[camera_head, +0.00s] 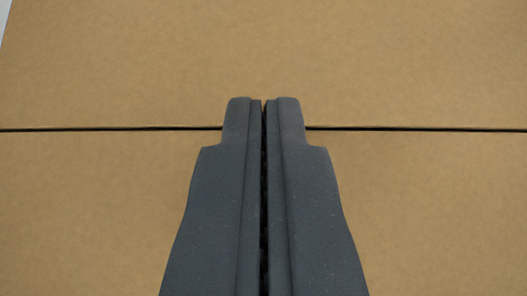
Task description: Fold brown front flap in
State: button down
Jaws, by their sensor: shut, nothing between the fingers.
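Brown cardboard fills nearly the whole view, in two panels. The far panel (264,55) lies above a thin dark seam (110,129) that runs across the picture. The near panel (100,210) lies below the seam. Which panel is the front flap I cannot tell for sure. My gripper (264,102) is dark grey, shut and empty, and points up the picture. Its fingertips reach just past the seam, over the edge of the far panel. Whether they touch the cardboard I cannot tell. The fingers hide the middle of the seam.
A small light grey patch (4,12) shows at the top left corner, beyond the slanting left edge of the far panel. No other objects are in view.

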jog(key=s+r+t+b, duration=0.2)
jog(key=s+r+b, duration=0.2)
jog(key=s+r, duration=0.4)
jog(key=s+r+t+b, duration=0.2)
jog(key=s+r+b, duration=0.3)
jog(key=r, duration=1.3)
jog(key=s+d+r+t+b, duration=0.1)
jog(key=s+r+b, duration=0.3)
jog(key=s+r, duration=0.6)
notch_tip(320, 180, up, 3)
jog(key=shift+s+r+t+b, duration=0.1)
jog(key=shift+s+t+b, duration=0.2)
jog(key=shift+s+t, duration=0.1)
